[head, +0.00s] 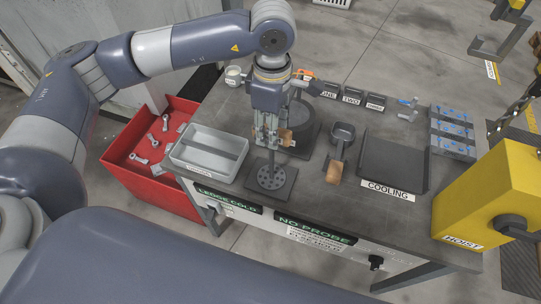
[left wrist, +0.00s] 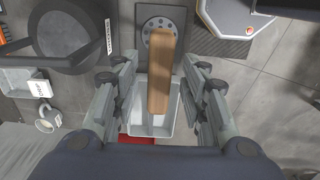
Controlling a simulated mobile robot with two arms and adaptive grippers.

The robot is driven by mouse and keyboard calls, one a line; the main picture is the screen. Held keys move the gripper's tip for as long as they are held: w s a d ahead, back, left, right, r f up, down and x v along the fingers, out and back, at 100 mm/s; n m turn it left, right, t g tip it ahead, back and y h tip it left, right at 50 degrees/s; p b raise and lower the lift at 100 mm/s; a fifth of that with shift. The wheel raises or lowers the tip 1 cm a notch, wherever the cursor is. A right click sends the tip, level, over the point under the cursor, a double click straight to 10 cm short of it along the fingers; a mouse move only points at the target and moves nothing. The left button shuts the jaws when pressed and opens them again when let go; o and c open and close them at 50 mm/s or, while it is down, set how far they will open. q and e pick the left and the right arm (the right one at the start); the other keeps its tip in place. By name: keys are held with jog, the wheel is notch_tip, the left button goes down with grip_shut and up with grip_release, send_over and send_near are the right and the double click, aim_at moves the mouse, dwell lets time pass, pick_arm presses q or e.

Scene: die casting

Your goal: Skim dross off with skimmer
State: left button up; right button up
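The skimmer's wooden handle (left wrist: 160,82) lies between the fingers of my left gripper (left wrist: 158,62), with a visible gap on each side in the left wrist view. The dark round crucible (head: 304,124) is behind the gripper, partly hidden. My right gripper is out of view.
A grey divided tray (head: 210,152) stands left of the stand, beside a red bin (head: 152,160) with metal parts. A ladle (head: 341,135), a cooling tray (head: 394,165) and a yellow hoist box (head: 487,200) are to the right. Small dark trays (head: 352,94) are at the back.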

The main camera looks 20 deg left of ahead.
pick_arm(q)
grip_shut()
jog(key=shift+w+r+p, duration=0.1)
jog(key=shift+r+p, duration=0.55)
jog(key=shift+r, duration=1.35)
jog(key=shift+r+p, duration=0.3)
jog(key=shift+r, duration=0.75)
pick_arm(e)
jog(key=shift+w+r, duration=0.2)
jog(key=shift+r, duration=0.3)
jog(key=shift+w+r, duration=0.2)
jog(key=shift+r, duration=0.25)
